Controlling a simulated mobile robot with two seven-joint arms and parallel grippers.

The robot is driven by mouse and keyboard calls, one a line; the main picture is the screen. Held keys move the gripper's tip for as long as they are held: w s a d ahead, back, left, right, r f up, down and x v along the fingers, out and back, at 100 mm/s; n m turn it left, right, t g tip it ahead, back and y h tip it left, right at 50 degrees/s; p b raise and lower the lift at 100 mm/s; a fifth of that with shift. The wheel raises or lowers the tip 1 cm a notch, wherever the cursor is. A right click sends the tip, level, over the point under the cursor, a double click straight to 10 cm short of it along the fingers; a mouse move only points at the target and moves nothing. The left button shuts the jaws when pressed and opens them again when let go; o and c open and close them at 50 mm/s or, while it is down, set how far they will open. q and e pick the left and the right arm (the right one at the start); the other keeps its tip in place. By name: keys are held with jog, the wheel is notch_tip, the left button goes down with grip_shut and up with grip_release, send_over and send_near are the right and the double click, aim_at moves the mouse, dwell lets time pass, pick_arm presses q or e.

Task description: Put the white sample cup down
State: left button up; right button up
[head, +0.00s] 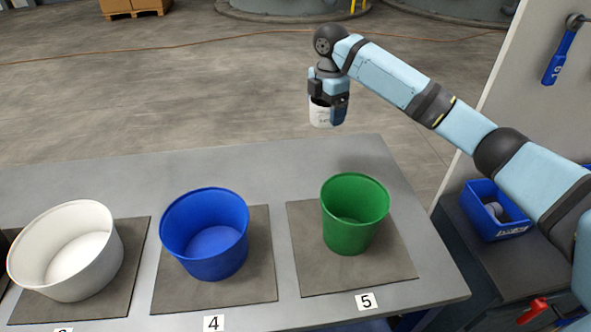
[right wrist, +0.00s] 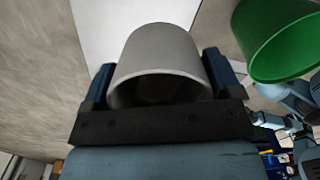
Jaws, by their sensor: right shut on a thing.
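The white sample cup (head: 321,113) is held in my right gripper (head: 329,101), above the far edge of the grey table (head: 285,162) in the head view. In the right wrist view the cup (right wrist: 160,58) sits between the two fingers of my right gripper (right wrist: 158,85), its open rim facing the camera. Part of the cup is hidden by the fingers in the head view. My left gripper is in neither view.
On the table stand a green bucket (head: 352,225) on mat 5, a blue bucket (head: 207,245) on mat 4 and a white tub (head: 68,262) at left. Bare tabletop lies behind them. A blue bin (head: 487,222) is at right.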

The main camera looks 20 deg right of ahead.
jog(key=b, duration=0.1)
send_near(322, 176)
notch_tip(322, 176, down, 6)
jog(key=shift+a+f+b, duration=0.1)
jog(key=shift+a+b, duration=0.05)
jog(key=shift+b, duration=0.45)
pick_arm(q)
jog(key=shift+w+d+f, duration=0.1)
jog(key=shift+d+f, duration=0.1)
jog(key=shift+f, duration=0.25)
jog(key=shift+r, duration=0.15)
pick_arm(e)
jog(key=o, duration=0.7)
jog(key=shift+f, duration=0.1)
jog(key=shift+o, duration=0.2)
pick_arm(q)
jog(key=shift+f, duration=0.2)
